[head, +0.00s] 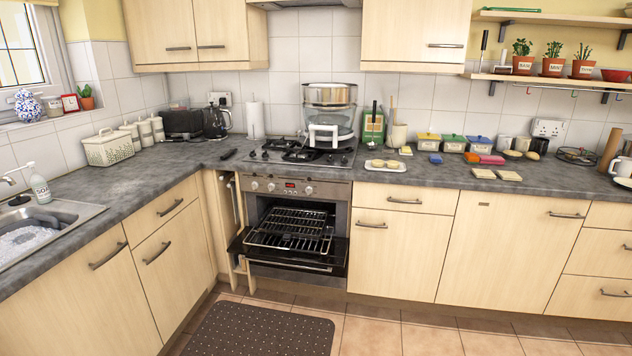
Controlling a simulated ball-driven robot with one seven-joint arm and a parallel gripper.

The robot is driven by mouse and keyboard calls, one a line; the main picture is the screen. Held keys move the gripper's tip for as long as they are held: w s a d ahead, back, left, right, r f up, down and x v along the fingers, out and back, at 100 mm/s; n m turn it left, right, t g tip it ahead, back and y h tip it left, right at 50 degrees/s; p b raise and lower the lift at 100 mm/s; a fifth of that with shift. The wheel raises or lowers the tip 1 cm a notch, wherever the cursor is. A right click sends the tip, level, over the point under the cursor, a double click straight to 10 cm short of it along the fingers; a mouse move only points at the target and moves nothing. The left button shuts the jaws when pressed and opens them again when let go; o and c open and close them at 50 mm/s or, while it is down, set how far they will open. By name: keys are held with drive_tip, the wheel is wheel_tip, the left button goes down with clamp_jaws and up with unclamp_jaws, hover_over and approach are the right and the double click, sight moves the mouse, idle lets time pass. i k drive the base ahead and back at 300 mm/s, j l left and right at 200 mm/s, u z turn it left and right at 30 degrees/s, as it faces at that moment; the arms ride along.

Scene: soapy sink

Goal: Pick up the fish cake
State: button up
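A small plate (372,168) sits on the worktop just right of the hob. Pale golden-brown rounded pieces (378,163) lie on it close together; they look like food and may include the fish cake, but they are too small to tell for sure. Two flat beige pieces, one at left (483,173) and one at right (510,176), lie on the worktop further right. Small round brownish items (532,155) lie near the mugs behind. I cannot tell which of these is the fish cake. My gripper is not in view.
The oven door (295,262) hangs open with a wire rack (290,230) pulled out, blocking floor space before the hob. A large steamer pot (330,105) stands on the hob. A dark dotted mat (262,330) lies on the floor. The soapy sink (40,225) is at left.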

sight(391, 164)
drive_tip(key=i+u, duration=0.25)
drive_tip(key=i, duration=1.75)
